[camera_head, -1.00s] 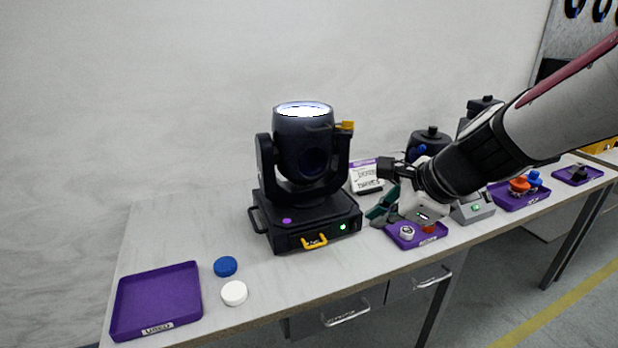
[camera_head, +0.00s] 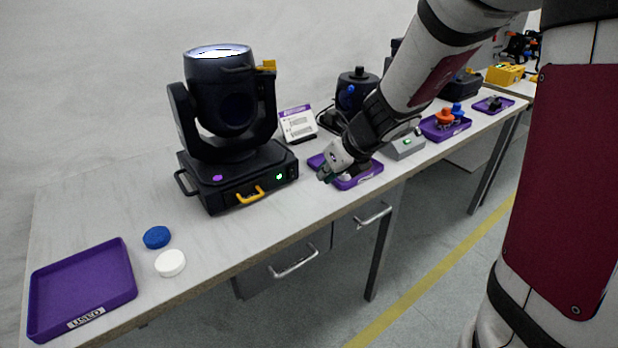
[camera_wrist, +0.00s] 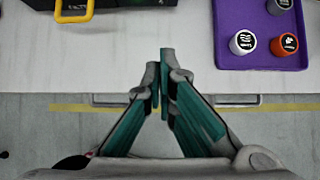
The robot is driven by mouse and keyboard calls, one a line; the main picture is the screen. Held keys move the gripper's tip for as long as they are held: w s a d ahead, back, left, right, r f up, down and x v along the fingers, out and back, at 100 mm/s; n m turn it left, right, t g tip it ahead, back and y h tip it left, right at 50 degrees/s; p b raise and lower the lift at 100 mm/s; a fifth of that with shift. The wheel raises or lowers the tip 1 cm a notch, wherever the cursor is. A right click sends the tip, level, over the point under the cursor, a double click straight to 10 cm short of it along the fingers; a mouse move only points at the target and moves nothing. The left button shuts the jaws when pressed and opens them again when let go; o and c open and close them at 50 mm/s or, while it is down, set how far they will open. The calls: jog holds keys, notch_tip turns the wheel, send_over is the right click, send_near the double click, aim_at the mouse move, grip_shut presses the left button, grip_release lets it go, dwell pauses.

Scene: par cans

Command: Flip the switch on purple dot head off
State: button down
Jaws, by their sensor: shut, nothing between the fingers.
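The black moving head light with the purple dot (camera_head: 217,177) stands on the table at the left in the head view. Its base front has a yellow handle (camera_head: 250,194) and a small green-lit switch (camera_head: 279,176). In the wrist view only a strip of its base and the yellow handle (camera_wrist: 74,10) show, at the top left; the switch cannot be made out there. My gripper (camera_head: 326,176) is to the right of the base, apart from it, near the table's front edge. In the wrist view its green-padded fingers (camera_wrist: 163,95) are shut with nothing between them.
A purple tray (camera_wrist: 262,57) with several small caps lies right of my gripper. A sign card (camera_head: 298,125) stands behind. A grey box (camera_head: 405,147) and another tray are further right. An empty purple tray (camera_head: 82,290), blue cap (camera_head: 157,237) and white cap (camera_head: 170,263) lie at left.

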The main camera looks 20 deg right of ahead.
aim_at(292, 173)
jog(key=b+x, duration=0.4)
jog(key=x, duration=0.5)
jog(key=shift+f+b, duration=0.2)
jog(key=shift+b, duration=0.2)
jog(key=w, duration=0.1)
jog(key=w+a, duration=0.1)
jog(key=w, duration=0.1)
jog(key=shift+f, duration=0.25)
jog(key=shift+w+a+f, duration=0.1)
jog(key=shift+w+a, duration=0.05)
jog(key=shift+w, duration=0.45)
jog(key=shift+w+f+b, duration=0.25)
jog(key=shift+b, duration=0.85)
jog(key=shift+a+t+b, duration=0.1)
jog(key=shift+t+b, duration=0.3)
jog(key=shift+b, duration=0.15)
jog(key=shift+r, duration=0.3)
